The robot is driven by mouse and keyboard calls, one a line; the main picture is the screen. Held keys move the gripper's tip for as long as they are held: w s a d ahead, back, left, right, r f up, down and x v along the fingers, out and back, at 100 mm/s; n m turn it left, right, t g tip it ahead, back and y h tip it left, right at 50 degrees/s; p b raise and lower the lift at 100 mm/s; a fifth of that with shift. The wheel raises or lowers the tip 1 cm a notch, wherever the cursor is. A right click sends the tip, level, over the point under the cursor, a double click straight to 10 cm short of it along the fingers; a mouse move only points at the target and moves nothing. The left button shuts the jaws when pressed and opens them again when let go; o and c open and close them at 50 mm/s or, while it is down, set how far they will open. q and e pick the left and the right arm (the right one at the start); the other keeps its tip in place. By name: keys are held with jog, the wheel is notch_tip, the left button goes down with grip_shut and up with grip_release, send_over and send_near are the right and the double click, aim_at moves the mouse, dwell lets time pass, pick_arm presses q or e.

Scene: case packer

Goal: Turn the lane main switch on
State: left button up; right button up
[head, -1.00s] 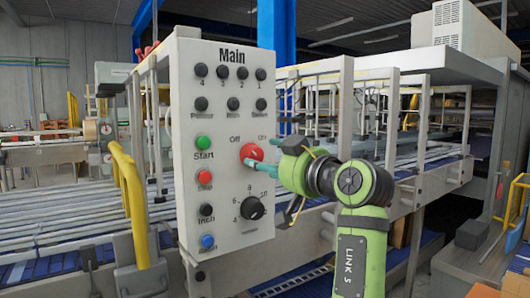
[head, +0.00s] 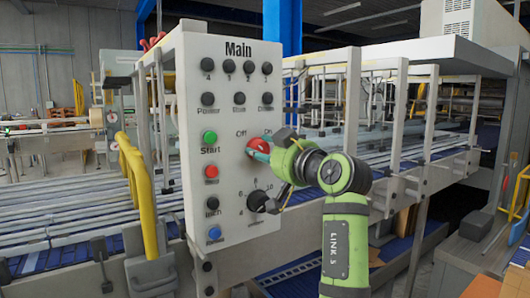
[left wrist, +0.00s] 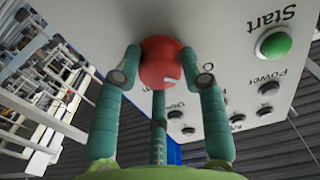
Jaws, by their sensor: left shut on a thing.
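The red round main switch knob (head: 258,146) is on the grey-white "Main" panel (head: 226,128), with Off and On printed above it. It also shows in the left wrist view (left wrist: 163,62), with a small white mark near its lower edge. In the head view I cannot tell where the knob points. My left gripper (head: 263,154) reaches it from the right and is shut on the knob. In the left wrist view its teal fingers (left wrist: 162,68) touch the knob from both sides. My right gripper is not in view.
A green Start button (head: 210,137), a red button (head: 211,171) and a black dial (head: 258,200) sit close by on the panel. A yellow rail (head: 138,190) stands left of the panel. Conveyor framing (head: 400,150) lies behind my arm.

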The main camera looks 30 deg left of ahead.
pick_arm(q)
jog(key=shift+f+m, duration=0.2)
jog(key=shift+m, duration=0.1)
jog(key=m+p, duration=0.1)
jog(key=m, duration=0.2)
jog(key=shift+a+m, duration=0.1)
jog(key=shift+m, duration=0.3)
jog(key=m+p, duration=0.2)
jog(key=m, duration=0.2)
jog(key=m+p, duration=0.3)
jog(key=m, duration=0.2)
jog(key=shift+r, duration=0.1)
jog(key=shift+s+m+p, duration=0.1)
jog(key=shift+m+p, duration=1.55)
jog(key=shift+m, duration=0.55)
jog(key=o, duration=1.2)
jog(key=shift+c, duration=0.2)
jog(key=shift+a, duration=0.1)
